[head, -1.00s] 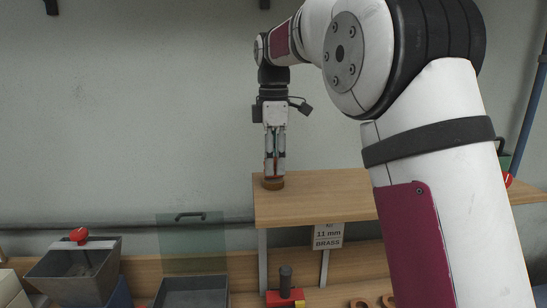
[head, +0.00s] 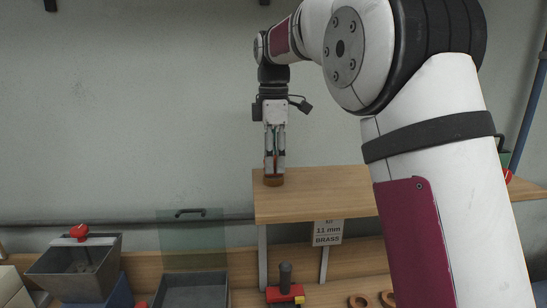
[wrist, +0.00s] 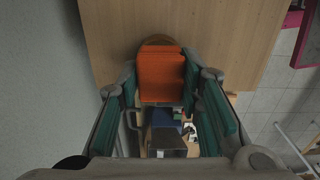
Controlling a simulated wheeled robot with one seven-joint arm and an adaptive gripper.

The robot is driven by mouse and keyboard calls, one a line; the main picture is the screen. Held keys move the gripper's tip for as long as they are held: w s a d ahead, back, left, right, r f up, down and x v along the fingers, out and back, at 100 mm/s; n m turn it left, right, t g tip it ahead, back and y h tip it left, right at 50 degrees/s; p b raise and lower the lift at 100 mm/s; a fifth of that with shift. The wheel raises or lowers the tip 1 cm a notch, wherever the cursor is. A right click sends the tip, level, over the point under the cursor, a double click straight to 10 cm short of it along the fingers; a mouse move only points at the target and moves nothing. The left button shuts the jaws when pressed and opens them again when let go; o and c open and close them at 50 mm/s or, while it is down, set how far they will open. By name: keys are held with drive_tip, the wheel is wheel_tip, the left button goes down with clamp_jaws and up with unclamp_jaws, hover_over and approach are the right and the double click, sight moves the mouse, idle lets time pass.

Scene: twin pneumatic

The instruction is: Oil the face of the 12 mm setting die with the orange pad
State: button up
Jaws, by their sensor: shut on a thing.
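My gripper (head: 274,176) points straight down at the left end of the raised wooden shelf (head: 315,207). In the wrist view my gripper (wrist: 160,92) is shut on the orange pad (wrist: 161,75), a block between the two fingertips. A round brown piece (wrist: 156,41) shows just beyond the pad; a brown round piece also shows at the fingertips in the head view (head: 273,182), on or just above the shelf. I cannot tell whether it is part of the pad or a separate holder. I cannot identify the 12 mm setting die in either view.
A sign reading 11 mm BRASS (head: 327,232) hangs below the shelf. A grey hopper (head: 75,268) and a grey tray (head: 192,290) with a clear panel are left.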

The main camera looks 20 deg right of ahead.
drive_tip(key=shift+f, duration=0.5)
idle(1.1)
drive_tip(key=shift+r+b, duration=0.3)
drive_tip(key=shift+r, duration=3.3)
